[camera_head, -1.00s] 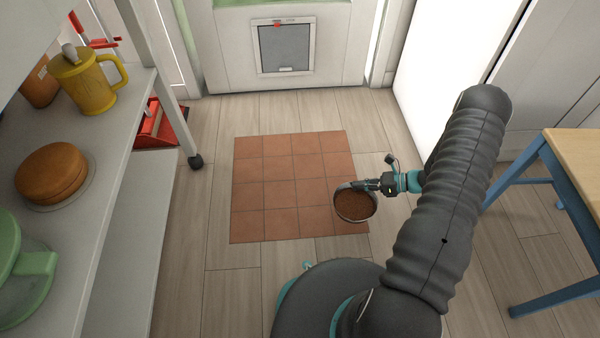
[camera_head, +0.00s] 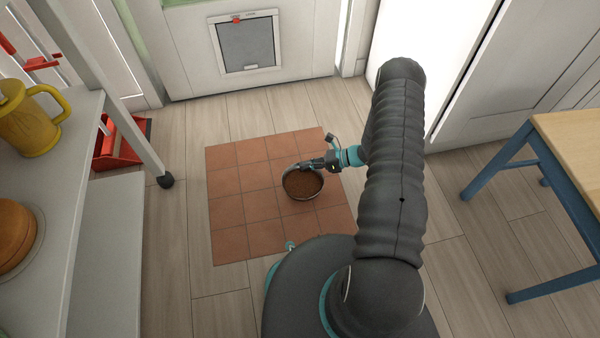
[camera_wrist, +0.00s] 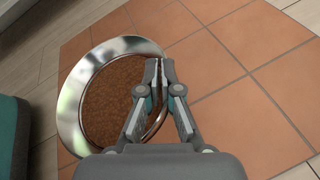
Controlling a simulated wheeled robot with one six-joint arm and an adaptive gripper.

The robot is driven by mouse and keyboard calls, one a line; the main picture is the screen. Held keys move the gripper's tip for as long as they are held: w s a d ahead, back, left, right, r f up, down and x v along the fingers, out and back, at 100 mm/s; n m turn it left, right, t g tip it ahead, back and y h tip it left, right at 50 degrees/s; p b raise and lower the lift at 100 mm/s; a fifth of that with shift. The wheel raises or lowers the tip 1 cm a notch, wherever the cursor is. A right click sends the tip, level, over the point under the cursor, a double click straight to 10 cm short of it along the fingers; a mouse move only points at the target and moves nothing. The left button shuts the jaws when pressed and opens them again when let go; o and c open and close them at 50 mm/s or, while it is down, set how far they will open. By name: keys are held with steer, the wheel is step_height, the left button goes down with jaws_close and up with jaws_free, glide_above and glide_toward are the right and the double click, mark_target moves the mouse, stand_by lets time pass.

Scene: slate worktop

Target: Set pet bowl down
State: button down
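The pet bowl (camera_head: 302,184) is a round shiny metal bowl filled with brown food. It shows over the right part of the terracotta tile patch (camera_head: 228,212) on the floor. In the wrist view the bowl (camera_wrist: 75,92) looks level, with its near right rim between my fingers. My gripper (camera_head: 318,164) is shut on that rim; its fingertips (camera_wrist: 158,70) meet over the bowl's edge. I cannot tell whether the bowl's base touches the tiles or hangs just above them.
A white shelf cart (camera_head: 75,150) with a yellow jug (camera_head: 28,118) stands at left, beside a red dustpan (camera_head: 120,145). A door with a pet flap (camera_head: 247,44) is at the back. A blue-legged table (camera_head: 500,170) is at right. The left tiles are clear.

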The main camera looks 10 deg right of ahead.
mark_target(301, 172)
steer(key=shift+f+x, duration=0.2)
steer(key=shift+x, duration=1.05)
steer(key=shift+w+d+f+b, duration=0.15)
steer(key=shift+f+b, duration=0.25)
steer(key=shift+f, duration=1.5)
steer(key=shift+f, duration=0.1)
steer(key=c, duration=1.3)
jaws_free()
